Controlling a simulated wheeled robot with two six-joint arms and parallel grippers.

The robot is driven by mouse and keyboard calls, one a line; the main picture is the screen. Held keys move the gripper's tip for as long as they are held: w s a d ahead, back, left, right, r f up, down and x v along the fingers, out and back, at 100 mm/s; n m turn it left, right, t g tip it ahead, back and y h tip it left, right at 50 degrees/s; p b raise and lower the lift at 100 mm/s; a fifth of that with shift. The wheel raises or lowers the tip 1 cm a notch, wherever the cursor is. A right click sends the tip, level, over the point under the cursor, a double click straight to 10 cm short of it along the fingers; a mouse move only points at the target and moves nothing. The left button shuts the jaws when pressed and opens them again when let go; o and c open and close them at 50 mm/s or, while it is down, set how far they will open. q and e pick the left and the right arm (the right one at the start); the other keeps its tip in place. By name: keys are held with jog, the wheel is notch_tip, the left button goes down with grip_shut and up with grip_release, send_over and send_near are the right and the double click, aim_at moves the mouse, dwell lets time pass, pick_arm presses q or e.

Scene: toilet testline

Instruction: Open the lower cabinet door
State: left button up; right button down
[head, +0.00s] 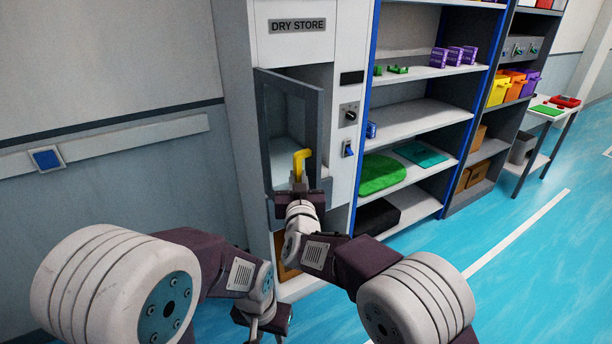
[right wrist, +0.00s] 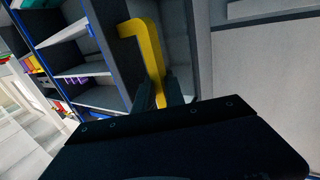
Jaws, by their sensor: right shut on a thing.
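The white cabinet (head: 296,45) carries a DRY STORE sign. Below the sign, a dark-framed door (head: 265,125) with a clear pane stands partly open, swung out from its left side. My right gripper (head: 299,182) is shut on the door's yellow handle (head: 303,157). In the right wrist view the yellow handle (right wrist: 150,50) rises from between the fingers (right wrist: 165,92). My left gripper (head: 262,322) hangs low in front of the cabinet, away from the door. Its fingers are too unclear to tell open from shut. My right gripper and arm hide part of the cabinet's lower front.
Right of the door are a knob (head: 348,114) and a blue switch (head: 348,149). A blue-edged shelf unit (head: 425,113) stands close on the right, with a green mat (head: 381,174). A small table (head: 548,133) is farther right. The blue floor (head: 540,255) there is clear.

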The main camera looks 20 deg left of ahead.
jog(key=shift+r, duration=0.35)
jog(key=c, duration=1.5)
grip_release()
jog(key=shift+a, duration=0.1)
jog(key=shift+o, duration=0.5)
jog(key=shift+w+a+f, duration=0.2)
jog(key=shift+f, duration=0.05)
jog(key=shift+s+d, duration=0.1)
jog(key=shift+d, duration=0.1)
jog(key=b+v, duration=0.2)
jog(key=v, duration=0.7)
